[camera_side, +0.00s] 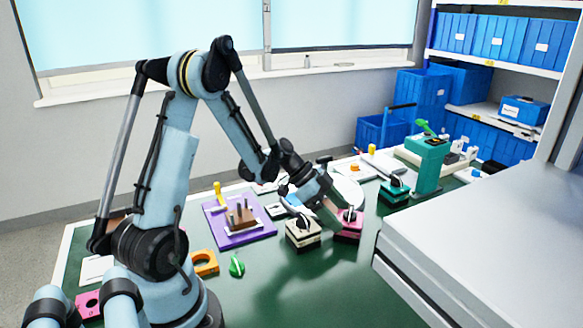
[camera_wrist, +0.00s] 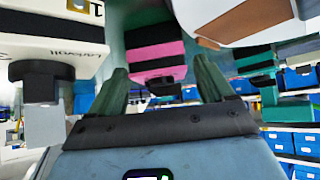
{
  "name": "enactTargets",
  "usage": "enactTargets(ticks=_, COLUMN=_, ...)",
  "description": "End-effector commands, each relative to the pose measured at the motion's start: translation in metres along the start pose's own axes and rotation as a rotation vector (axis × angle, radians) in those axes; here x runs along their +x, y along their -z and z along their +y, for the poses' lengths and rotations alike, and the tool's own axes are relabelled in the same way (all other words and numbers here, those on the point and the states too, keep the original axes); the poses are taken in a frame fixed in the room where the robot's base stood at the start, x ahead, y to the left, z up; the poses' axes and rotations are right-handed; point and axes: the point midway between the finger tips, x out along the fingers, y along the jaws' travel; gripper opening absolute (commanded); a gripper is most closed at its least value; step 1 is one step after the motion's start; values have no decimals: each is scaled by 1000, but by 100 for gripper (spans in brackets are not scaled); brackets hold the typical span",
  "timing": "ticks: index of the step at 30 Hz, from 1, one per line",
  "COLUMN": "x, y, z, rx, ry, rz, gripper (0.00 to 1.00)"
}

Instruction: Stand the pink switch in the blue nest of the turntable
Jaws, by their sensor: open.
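The pink switch (camera_side: 348,230), a pink and black block with a knob on top, stands on the green table. My gripper (camera_side: 335,211) is tilted down close to it, with the fingers near its knob. In the wrist view my gripper (camera_wrist: 162,75) is open, and the pink and black switch (camera_wrist: 155,50) shows between and beyond the fingers. Contact cannot be told. A white round disc (camera_side: 349,191), seemingly the turntable, lies behind my gripper and is partly hidden.
A cream and black switch (camera_side: 303,235) stands close on the left; it fills the wrist view's upper left (camera_wrist: 45,35). A teal switch (camera_side: 394,192) and teal post (camera_side: 427,163) stand right. A purple board (camera_side: 238,223) lies left. The front table is largely clear; a grey slab (camera_side: 480,240) borders the right.

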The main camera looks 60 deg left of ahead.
Motion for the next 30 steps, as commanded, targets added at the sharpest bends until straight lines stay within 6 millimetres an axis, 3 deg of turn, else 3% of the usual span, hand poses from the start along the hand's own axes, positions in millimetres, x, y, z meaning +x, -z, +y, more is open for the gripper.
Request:
enactTargets(ticks=9, x=42, y=4, z=2, rx=2, ry=-1, rz=-1, gripper=81)
enactTargets(ticks=19, x=48, y=4, z=2, rx=1, ry=0, rz=0, gripper=81)
enactTargets(ticks=29, x=47, y=4, z=2, rx=1, ry=0, rz=1, gripper=32)
enactTargets(ticks=30, x=47, y=4, z=2, rx=1, ry=0, rz=1, gripper=31)
